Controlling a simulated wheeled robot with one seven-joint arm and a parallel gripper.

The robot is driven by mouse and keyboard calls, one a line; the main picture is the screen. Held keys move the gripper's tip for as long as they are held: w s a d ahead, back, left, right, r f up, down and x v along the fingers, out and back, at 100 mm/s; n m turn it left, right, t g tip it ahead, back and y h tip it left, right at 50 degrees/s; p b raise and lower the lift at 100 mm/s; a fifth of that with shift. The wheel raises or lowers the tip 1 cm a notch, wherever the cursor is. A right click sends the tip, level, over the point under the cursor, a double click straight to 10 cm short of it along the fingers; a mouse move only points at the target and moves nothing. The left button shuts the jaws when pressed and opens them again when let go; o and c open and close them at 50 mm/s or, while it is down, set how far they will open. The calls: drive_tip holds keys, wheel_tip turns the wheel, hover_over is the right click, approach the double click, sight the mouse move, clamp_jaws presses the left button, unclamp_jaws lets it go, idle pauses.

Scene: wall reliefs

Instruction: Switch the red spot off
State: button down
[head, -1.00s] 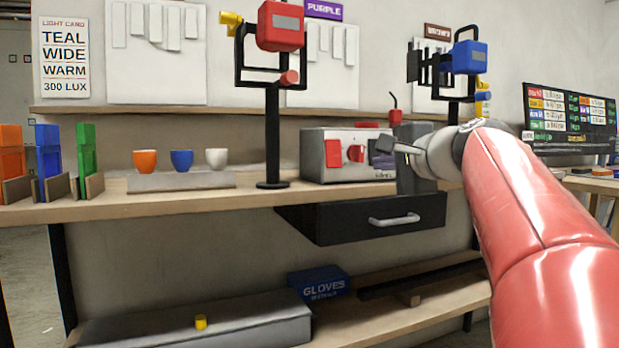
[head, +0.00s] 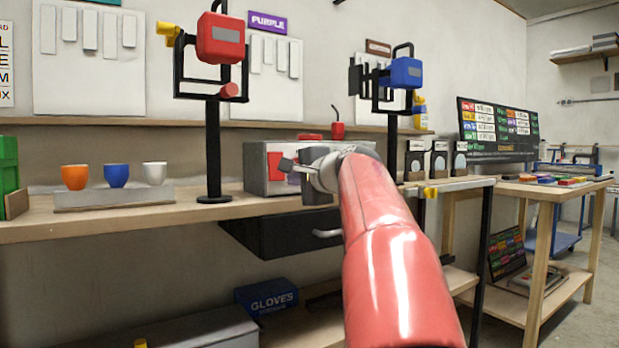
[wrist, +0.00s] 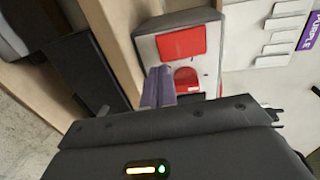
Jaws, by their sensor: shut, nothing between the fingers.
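The red spot (head: 221,38) is a red lamp head in a black yoke on a black stand on the bench, in the head view. A yellow part (head: 168,30) sticks out at its left and a red knob (head: 229,90) sits low on the yoke. Right of the stand is a grey control box (head: 254,172). In the wrist view its face shows a red rectangular plate (wrist: 183,42) and a red round-ended control (wrist: 186,76). My gripper (wrist: 158,86) is shut and empty, in front of that face; contact cannot be told. In the head view my gripper (head: 290,164) partly hides the face.
A blue spot (head: 406,72) stands farther right. Orange, blue and white cups (head: 116,175) stand on a grey block at left. A black drawer (head: 270,236) with a handle hangs under the bench. A side table (head: 555,186) stands at right.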

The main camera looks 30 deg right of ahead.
sight(280, 182)
drive_tip(key=shift+w+f, duration=0.2)
drive_tip(key=shift+w, duration=1.2)
drive_tip(key=shift+w+a+f, duration=0.1)
drive_tip(key=shift+w+f, duration=0.15)
drive_tip(key=shift+w, duration=0.2)
drive_tip(key=shift+s, duration=0.1)
